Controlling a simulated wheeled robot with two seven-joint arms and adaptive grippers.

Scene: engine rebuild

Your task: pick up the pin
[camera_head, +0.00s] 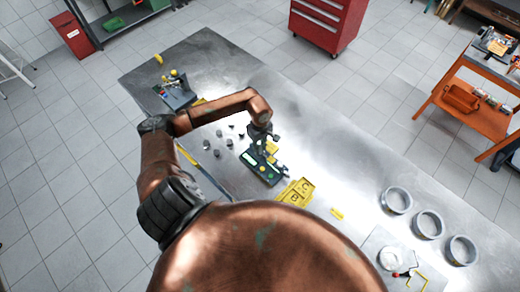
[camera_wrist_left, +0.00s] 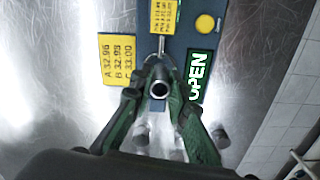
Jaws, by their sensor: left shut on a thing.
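The pin (camera_wrist_left: 159,90) is a small grey hollow cylinder seen end-on in the left wrist view. My left gripper (camera_wrist_left: 160,76) is shut on it, with a green finger on either side. In the head view, my left gripper (camera_head: 261,142) is over the gauge station (camera_head: 264,168), a dark base with a green-lit display. In the left wrist view the station's display (camera_wrist_left: 200,78) reads OPEN. The pin cannot be made out in the head view. My right gripper is not in view.
A yellow size card (camera_wrist_left: 118,60) lies beside the station. Several small grey cylinders (camera_head: 215,153) stand left of it on the steel table (camera_head: 310,125). A yellow tray (camera_head: 296,192) is near it; several metal rings (camera_head: 428,224) lie to the right. Another fixture (camera_head: 177,92) stands at the far left.

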